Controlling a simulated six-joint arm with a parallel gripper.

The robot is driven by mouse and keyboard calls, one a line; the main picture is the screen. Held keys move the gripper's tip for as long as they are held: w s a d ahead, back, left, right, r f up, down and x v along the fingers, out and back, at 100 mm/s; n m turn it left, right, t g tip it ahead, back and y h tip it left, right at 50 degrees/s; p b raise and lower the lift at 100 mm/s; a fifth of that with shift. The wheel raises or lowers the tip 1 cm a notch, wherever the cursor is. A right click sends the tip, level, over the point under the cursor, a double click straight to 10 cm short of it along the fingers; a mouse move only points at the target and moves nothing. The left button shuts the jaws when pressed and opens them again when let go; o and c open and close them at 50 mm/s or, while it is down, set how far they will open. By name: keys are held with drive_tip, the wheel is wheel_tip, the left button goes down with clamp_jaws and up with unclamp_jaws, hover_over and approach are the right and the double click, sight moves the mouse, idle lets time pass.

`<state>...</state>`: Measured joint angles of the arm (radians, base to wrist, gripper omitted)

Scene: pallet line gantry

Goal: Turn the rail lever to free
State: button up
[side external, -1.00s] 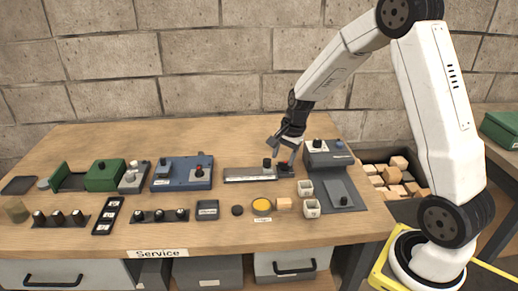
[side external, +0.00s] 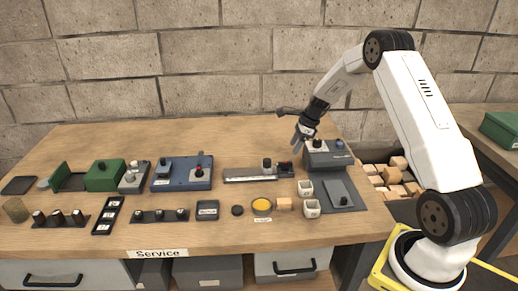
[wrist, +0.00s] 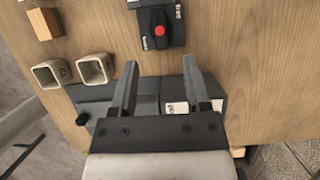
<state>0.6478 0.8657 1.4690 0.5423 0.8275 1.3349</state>
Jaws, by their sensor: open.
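The rail (side external: 240,175) is a grey bar on the bench with a black knob standing on it. At its right end sits a dark block with a red-tipped part, which I take to be the rail lever (side external: 285,168). In the wrist view the lever (wrist: 159,31) is a black handle with a red cap, beyond my fingertips, with white labels too small to read. My gripper (side external: 298,139) is open and empty, raised above and to the right of the lever, apart from it. In the wrist view my gripper (wrist: 162,66) shows two spread fingers with nothing between them.
A grey box (side external: 328,155) with knobs stands right of the rail, just below my gripper. The bench behind the rail is clear.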

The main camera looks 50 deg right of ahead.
sight(285, 162)
drive_tip(key=shift+x, duration=3.65)
clamp_jaws()
